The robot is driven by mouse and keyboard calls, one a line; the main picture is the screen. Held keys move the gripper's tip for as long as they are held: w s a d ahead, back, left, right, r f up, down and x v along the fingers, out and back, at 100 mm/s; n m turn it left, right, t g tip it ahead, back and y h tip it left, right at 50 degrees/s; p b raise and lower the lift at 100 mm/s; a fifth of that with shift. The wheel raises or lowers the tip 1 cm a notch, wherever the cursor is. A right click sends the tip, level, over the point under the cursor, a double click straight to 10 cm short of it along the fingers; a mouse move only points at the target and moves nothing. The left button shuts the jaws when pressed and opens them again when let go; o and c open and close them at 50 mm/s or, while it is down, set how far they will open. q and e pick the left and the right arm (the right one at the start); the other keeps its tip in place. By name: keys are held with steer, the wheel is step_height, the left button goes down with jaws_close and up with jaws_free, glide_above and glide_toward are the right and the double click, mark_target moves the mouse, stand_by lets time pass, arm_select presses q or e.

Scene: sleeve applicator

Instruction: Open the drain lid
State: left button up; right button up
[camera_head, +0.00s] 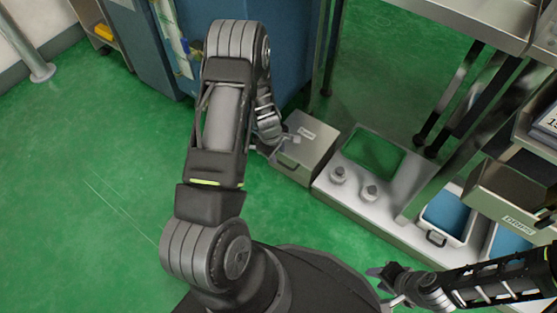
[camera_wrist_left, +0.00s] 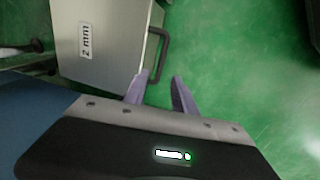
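A grey metal box (camera_head: 306,146) with a small label stands on the green floor below the frame. In the left wrist view this box (camera_wrist_left: 105,45) carries a "2 mm" label and a dark handle (camera_wrist_left: 164,52) on its side. No part is marked as a drain lid, so I cannot tell which piece it is. My left gripper (camera_head: 262,146) is beside the handle side of the box. In its wrist view the two purple fingers (camera_wrist_left: 159,90) are apart with nothing between their tips, near the handle's lower end. My right gripper (camera_head: 383,283) is low at the right, its fingers apart and empty.
A metal tray (camera_head: 405,188) with a rectangular opening and two small knobs (camera_head: 338,175) (camera_head: 370,192) adjoins the box. Blue-lined bins (camera_head: 447,218) and a box labelled "DRIPS" (camera_head: 515,222) stand at the right. A blue cabinet (camera_head: 285,45) is behind. The left floor is clear.

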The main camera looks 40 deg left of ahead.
mark_target(279, 162)
arm_select(q)
steer(key=f+b, duration=0.1)
steer(key=f, duration=0.1)
steer(key=w+f+b, duration=0.1)
steer(key=f, duration=0.2)
steer(key=shift+f, duration=0.35)
steer(key=shift+c, duration=0.4)
jaws_close()
stand_by(0.7)
